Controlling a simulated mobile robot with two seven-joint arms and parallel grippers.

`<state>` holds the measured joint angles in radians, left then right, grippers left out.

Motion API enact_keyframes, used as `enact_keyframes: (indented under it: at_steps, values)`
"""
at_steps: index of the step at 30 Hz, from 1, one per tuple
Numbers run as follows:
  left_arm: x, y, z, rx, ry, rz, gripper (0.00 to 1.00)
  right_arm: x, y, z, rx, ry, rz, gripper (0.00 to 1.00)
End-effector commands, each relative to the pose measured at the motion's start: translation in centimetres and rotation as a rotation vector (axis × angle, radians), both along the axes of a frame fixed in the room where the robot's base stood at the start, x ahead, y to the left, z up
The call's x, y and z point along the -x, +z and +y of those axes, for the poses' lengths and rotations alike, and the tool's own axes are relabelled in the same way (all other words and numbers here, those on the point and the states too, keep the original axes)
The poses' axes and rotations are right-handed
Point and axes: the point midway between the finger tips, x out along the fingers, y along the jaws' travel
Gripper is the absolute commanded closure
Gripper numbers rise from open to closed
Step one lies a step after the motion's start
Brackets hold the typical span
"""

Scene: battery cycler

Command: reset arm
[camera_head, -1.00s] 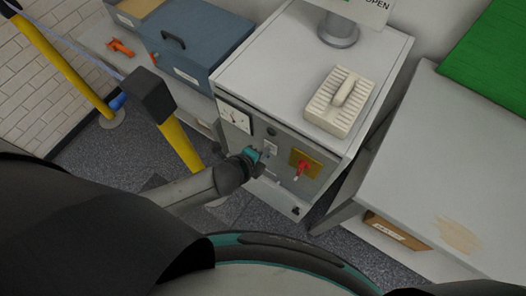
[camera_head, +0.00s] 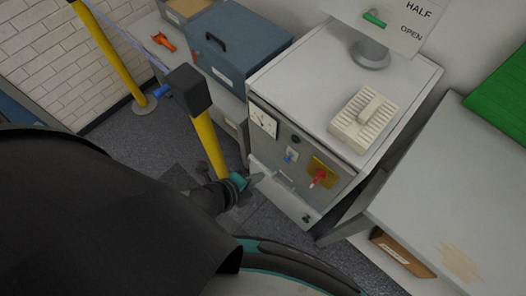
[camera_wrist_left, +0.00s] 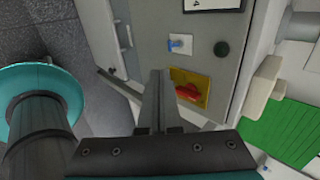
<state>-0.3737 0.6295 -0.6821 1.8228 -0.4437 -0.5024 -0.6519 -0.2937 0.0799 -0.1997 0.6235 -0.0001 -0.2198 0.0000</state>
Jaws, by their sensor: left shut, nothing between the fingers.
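My left gripper (camera_head: 258,177) is shut and empty, in front of the lower left of the grey battery cycler cabinet (camera_head: 304,204). In the left wrist view its fingers (camera_wrist_left: 160,105) lie together, pointing at the cabinet front. A red handle on a yellow plate (camera_head: 323,172) sits on the cabinet front, to the right of the gripper and apart from it. A small blue switch (camera_head: 290,156) sits left of the red handle; it also shows in the left wrist view (camera_wrist_left: 178,43). A white-faced meter (camera_head: 262,121) is at the upper left of the front. My right gripper is not in view.
A ribbed cream block (camera_head: 364,119) and a sign on a round stand (camera_head: 371,55) are on the cabinet top. A yellow post with a black cap (camera_head: 207,141) stands left of the cabinet. A white table (camera_head: 455,190) is close on the right. A blue case (camera_head: 226,48) sits behind.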

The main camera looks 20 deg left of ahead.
Motion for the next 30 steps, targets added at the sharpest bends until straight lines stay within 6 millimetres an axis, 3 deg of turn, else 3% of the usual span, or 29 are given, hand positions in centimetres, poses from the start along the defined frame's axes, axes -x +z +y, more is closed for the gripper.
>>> enact_keyframes:
  at_steps: [21,23,26,30]
  values:
    - [0.2,-0.3,0.2,0.002,0.009,0.006,1.0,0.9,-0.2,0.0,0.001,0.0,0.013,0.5]
    - [0.2,-1.3,0.6,0.009,0.035,0.019,1.0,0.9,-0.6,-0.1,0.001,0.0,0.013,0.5]
    - [0.2,-4.8,2.0,0.036,0.127,0.07,1.0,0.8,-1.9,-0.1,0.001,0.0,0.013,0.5]
    - [1.2,-12.2,5.0,0.107,0.351,0.185,1.0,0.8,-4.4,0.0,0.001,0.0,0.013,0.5]
